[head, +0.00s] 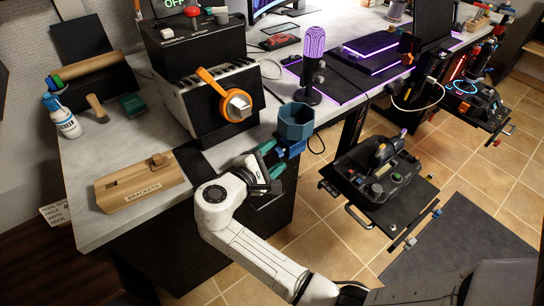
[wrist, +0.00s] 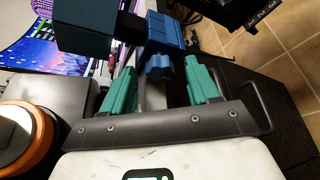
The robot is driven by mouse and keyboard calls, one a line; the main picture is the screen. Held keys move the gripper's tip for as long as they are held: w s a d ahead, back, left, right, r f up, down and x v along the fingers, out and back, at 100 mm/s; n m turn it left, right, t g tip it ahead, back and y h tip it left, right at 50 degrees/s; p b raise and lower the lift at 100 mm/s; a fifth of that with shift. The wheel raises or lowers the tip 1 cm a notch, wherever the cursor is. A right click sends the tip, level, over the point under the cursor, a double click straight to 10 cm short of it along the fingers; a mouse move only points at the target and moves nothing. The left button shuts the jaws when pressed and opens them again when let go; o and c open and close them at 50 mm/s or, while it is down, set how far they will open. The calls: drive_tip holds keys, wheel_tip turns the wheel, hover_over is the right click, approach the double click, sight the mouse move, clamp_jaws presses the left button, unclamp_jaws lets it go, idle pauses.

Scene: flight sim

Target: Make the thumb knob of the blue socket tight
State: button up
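The blue socket is a hexagonal cup (head: 296,122) with a bright blue clamp (head: 291,148) under it, at the desk's front edge. In the wrist view the clamp (wrist: 164,32) is at the top middle, beside the dark teal cup (wrist: 84,28). A small blue lobed thumb knob (wrist: 159,66) sticks out from the clamp toward my gripper. My gripper (head: 273,160) is below and left of the cup in the head view. In the wrist view its teal fingers (wrist: 161,80) are open, with the knob between their tips and a gap on both sides.
A black box with an orange-ringed knob (head: 236,106) stands on the desk left of the socket. A wooden brackets block (head: 139,184) lies near the desk's front edge. A purple microphone (head: 312,62) stands behind the cup. A black joystick tray (head: 385,180) is to the right.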

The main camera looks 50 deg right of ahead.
drive_tip(key=c, duration=1)
drive_tip(key=shift+f+m+b, duration=0.1)
drive_tip(key=shift+m+b, duration=0.2)
drive_tip(key=shift+s+f+m+t+h+b, duration=0.1)
drive_tip(key=shift+f+m+t+h+b, duration=0.15)
drive_tip(key=shift+m+b, duration=0.35)
drive_tip(key=shift+f+m+t+h+b, duration=0.1)
drive_tip(key=shift+m+h+b, duration=0.25)
drive_tip(key=shift+m+b, duration=0.25)
drive_tip(key=m+h+b, duration=0.1)
drive_tip(key=m+b, duration=0.1)
drive_tip(key=b, duration=0.1)
drive_tip(key=shift+f, duration=0.2)
drive_tip(key=m+h+b, duration=0.1)
drive_tip(key=m+b, duration=0.1)
drive_tip(key=b, duration=0.2)
drive_tip(key=shift+f+m+t, duration=0.15)
drive_tip(key=shift+m+t, duration=0.1)
drive_tip(key=shift+m, duration=0.15)
drive_tip(key=shift+m+h+b, duration=0.4)
drive_tip(key=shift+m+b, duration=0.4)
drive_tip(key=shift+b, duration=0.45)
drive_tip(key=shift+r, duration=0.2)
